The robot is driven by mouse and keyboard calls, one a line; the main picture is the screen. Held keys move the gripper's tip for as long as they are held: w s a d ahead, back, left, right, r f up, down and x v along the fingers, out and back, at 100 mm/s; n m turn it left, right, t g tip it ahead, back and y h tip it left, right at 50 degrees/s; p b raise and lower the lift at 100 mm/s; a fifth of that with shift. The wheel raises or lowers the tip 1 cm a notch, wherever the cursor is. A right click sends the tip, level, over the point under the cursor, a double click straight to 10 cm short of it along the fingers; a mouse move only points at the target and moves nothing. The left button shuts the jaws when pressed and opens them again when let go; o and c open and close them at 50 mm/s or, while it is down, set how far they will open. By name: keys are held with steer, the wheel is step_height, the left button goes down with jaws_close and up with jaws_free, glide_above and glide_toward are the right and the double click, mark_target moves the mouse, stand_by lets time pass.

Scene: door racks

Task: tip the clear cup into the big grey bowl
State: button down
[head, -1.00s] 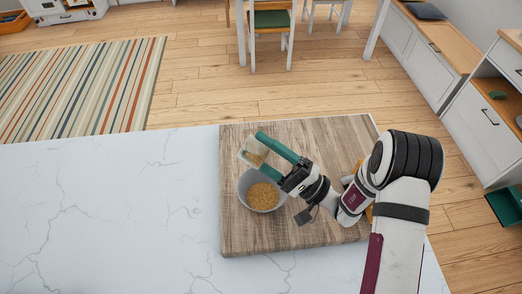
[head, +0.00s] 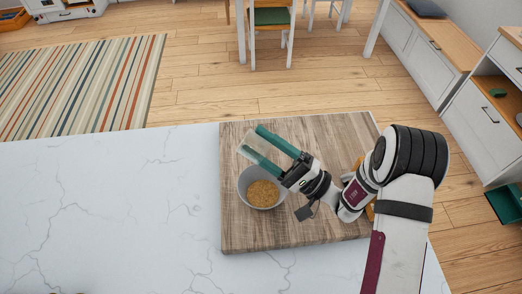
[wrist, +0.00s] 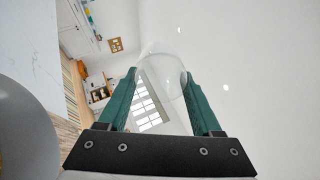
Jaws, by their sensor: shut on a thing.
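My gripper (head: 251,140) is shut on the clear cup (head: 262,147), with one green finger on each side. The cup is tipped well over, above the far rim of the big grey bowl (head: 243,185). It looks empty and see-through. The bowl stands on the wooden board and holds golden grains (head: 263,194). In the wrist view the clear cup (wrist: 160,75) sits between the two fingers (wrist: 158,95), and a grey curved surface, seemingly the bowl (wrist: 22,135), fills the lower left.
The wooden board (head: 300,235) lies on a white marble counter (head: 110,215). An orange thing (head: 370,211) is partly hidden behind my arm.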

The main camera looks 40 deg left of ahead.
steer(key=shift+r, duration=0.3)
